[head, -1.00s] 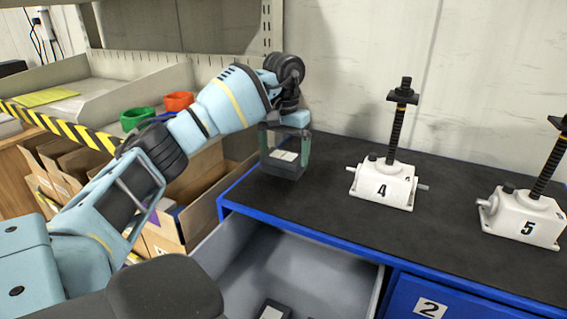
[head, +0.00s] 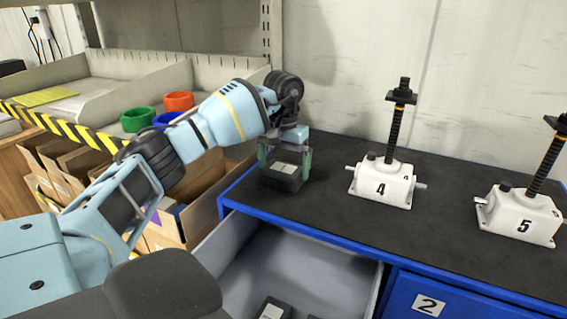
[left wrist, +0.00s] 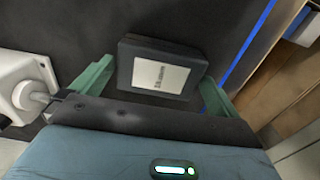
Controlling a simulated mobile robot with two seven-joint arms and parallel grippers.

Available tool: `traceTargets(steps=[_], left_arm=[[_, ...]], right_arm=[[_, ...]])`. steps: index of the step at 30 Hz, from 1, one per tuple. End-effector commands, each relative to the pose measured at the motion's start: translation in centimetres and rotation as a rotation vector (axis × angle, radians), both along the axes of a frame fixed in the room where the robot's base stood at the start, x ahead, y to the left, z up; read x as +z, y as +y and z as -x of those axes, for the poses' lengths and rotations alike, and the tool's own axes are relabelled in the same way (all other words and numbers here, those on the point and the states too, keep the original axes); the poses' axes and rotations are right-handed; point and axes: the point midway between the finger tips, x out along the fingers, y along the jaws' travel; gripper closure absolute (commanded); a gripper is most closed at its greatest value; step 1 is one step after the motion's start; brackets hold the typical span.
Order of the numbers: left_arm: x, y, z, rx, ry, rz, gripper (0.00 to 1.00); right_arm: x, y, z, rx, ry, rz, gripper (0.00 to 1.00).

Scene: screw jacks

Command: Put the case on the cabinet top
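The case (head: 284,177) is a small dark box with a pale label. It lies flat on the black cabinet top (head: 330,212), near its left end. My left gripper (head: 286,163) is over it, with the green fingers on either side of the case. In the left wrist view the case (left wrist: 163,70) sits between the fingertips of the left gripper (left wrist: 157,75), with narrow gaps beside it. The left gripper looks open. My right gripper is not in view.
White screw jacks numbered 4 (head: 381,187) and 5 (head: 522,214) stand to the right on the cabinet top. An open grey drawer (head: 255,262) below holds another dark case (head: 273,311). Cardboard boxes and a shelf with coloured bins are at left.

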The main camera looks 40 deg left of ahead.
Motion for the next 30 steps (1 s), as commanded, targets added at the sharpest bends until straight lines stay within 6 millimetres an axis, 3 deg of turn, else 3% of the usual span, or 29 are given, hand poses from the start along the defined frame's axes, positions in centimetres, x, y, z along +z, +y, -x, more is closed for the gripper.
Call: traceTargets(steps=[8,17,22,30], left_arm=[[1.6,0.0,-0.1,0.0,-0.003,0.0,0.0],[7.6,0.0,-0.1,-0.001,-0.005,0.0,0.0],[10.9,0.0,0.0,0.001,-0.009,-0.001,0.0],[12.5,0.0,0.0,0.0,-0.002,0.0,0.0]], right_arm=[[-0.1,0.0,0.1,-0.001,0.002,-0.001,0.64],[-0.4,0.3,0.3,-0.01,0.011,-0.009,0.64],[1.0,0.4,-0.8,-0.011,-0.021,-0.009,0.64],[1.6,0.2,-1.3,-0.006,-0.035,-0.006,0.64]])
